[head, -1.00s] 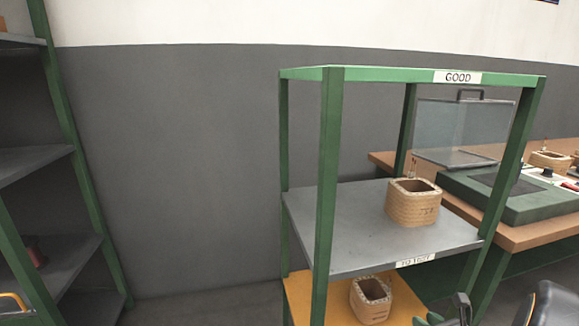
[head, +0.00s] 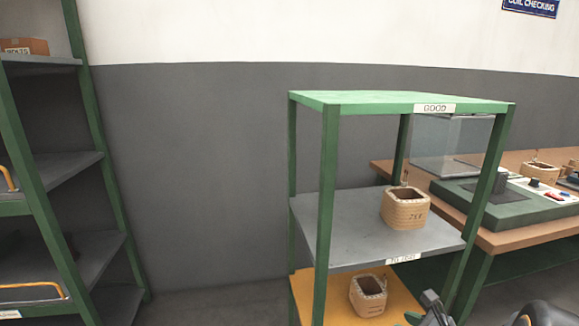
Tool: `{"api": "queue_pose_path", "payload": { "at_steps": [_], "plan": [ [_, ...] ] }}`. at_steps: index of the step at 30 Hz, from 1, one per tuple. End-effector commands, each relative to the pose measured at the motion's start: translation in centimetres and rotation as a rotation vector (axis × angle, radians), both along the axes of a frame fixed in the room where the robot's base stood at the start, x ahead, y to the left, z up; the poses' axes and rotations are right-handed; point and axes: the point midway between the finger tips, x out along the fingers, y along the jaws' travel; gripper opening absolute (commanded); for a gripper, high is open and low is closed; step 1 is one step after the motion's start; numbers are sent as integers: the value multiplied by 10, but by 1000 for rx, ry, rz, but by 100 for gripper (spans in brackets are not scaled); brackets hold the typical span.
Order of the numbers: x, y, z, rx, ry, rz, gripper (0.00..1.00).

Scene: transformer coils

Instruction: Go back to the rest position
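My gripper (head: 430,307) shows only in part at the bottom edge of the head view, low in front of the right side of the green rack (head: 328,200). I cannot tell from this angle whether its fingers are open or shut. A tan coil (head: 405,210) stands on the rack's grey middle shelf, marked "TO TEST". A second tan coil (head: 368,296) stands on the orange lower shelf. The top shelf (head: 400,99), marked "GOOD", is empty.
A wooden bench (head: 510,238) behind the rack on the right carries a green test device (head: 490,207), a clear cover (head: 450,142) and another coil (head: 540,170). A tall green shelving unit (head: 98,160) stands at the left. Bare floor lies between the two racks.

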Motion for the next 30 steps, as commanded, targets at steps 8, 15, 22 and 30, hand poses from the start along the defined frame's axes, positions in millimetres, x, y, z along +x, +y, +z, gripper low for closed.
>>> {"api": "queue_pose_path", "payload": {
  "at_steps": [8, 15, 22, 30],
  "plan": [
    [-20, 72, 99, -339, -30, 498, 34],
    [-65, 119, 210, -859, -129, 1148, 34],
    [-88, 123, 295, -1313, -233, 1603, 34],
    [-93, 117, 348, -1615, -295, 1843, 34]
  ]
}}
